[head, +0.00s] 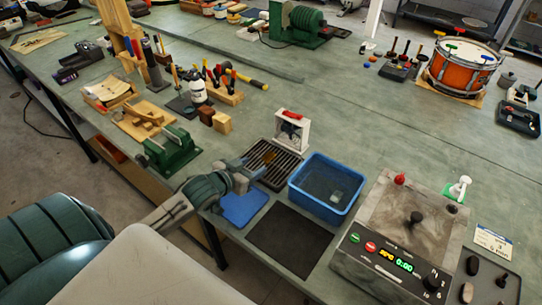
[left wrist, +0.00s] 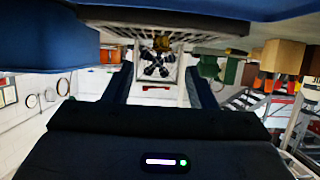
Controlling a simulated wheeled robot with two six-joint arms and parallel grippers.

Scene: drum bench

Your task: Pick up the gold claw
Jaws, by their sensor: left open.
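The gold claw (head: 268,157) appears as a small gold-brown piece at the dark slatted rack (head: 273,165) in the head view, partly hidden by my gripper. In the left wrist view, a gold piece (left wrist: 161,43) with dark spokes below it shows ahead, between the fingers in the picture. My left gripper (head: 250,169) is low over the bench, at the rack's left edge and behind the blue mat (head: 240,207). It is open and empty, and its two dark fingers (left wrist: 160,82) stand apart in the wrist view. The claw is apart from them. My right gripper is not in view.
A blue bin (head: 327,187) stands close to the right of the rack. A white frame with a red part (head: 291,131) stands behind it. A green vise (head: 172,150) is at left, and a grey control box (head: 400,240) at right. A black mat (head: 289,240) lies bare in front.

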